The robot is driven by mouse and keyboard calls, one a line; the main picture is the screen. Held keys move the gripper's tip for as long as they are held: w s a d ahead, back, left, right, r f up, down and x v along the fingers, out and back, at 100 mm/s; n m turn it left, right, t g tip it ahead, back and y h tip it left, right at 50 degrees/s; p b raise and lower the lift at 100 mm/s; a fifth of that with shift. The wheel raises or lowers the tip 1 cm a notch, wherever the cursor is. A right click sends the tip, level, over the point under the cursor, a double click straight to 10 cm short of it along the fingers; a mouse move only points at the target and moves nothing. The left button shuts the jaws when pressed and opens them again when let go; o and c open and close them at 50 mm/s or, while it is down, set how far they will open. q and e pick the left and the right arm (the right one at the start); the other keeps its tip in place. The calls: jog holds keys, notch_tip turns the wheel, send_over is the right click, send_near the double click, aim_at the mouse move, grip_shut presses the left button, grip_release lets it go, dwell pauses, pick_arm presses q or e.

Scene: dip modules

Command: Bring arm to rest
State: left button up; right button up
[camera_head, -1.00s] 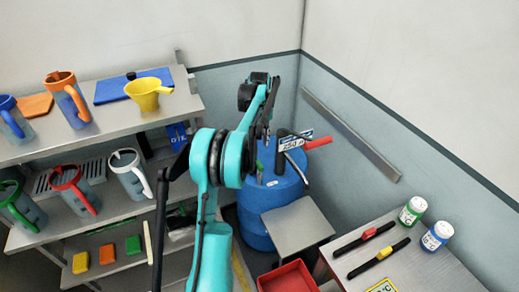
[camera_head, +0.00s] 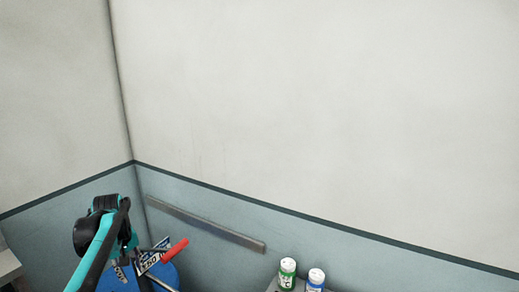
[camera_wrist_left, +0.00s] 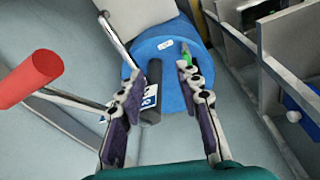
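My left arm (camera_head: 98,248), teal and black, shows at the lower left of the head view; its gripper is hard to make out there. In the left wrist view my left gripper (camera_wrist_left: 161,76) is open, its two dark fingers apart. It is above the blue drum (camera_wrist_left: 170,62), and no held object shows between the fingers. My right arm and gripper are in neither view.
The blue drum with a red-handled part (camera_head: 175,250) stands in the corner. A grey rail (camera_head: 205,224) runs along the wall. Shelving (camera_wrist_left: 285,70) is at the right in the wrist view.

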pick_arm(q)
jog(key=s+d+m+t, duration=0.4)
jog(key=s+d+m, duration=0.3)
jog(key=s+d, duration=0.95)
jog(key=s+d+f+m+t+b, duration=0.1)
jog(key=s+d+f+m, duration=0.1)
jog(key=s+d+f, duration=0.3)
jog(key=shift+d+m+t+h, duration=0.3)
jog(key=shift+d+h, duration=0.1)
